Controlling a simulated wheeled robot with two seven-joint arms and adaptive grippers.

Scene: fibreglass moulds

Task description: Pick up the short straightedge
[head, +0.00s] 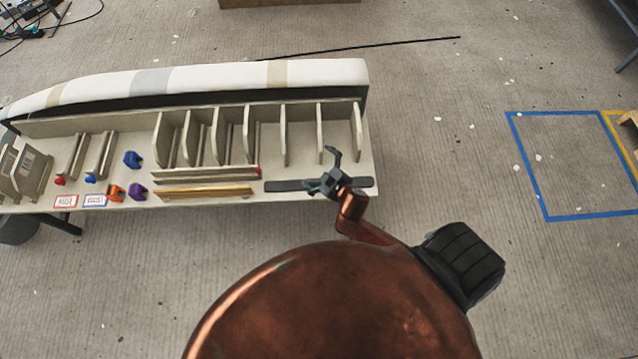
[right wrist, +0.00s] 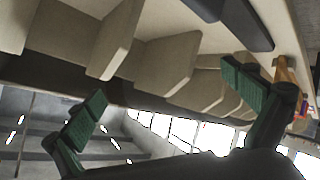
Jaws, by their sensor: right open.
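A flat dark grey bar (head: 290,186), which looks like the short straightedge, lies along the front edge of the bench at its right end. My right gripper (head: 333,165) is over the bar and hides its middle; both bar ends show. The gripper's two fingers are apart, with nothing seen between them. In the right wrist view the open fingers (right wrist: 160,95) show against the bench, and the dark bar (right wrist: 245,22) is at the top, beyond the fingertips. I cannot tell the exact gap between them. My left gripper is not in view.
A wooden strip (head: 203,192) and a pale strip with a red end (head: 205,175) lie left of the bar. Upright pale ribs (head: 284,135) stand behind it. Orange (head: 115,192), purple (head: 137,191) and blue (head: 132,159) clamp-like pieces sit further left.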

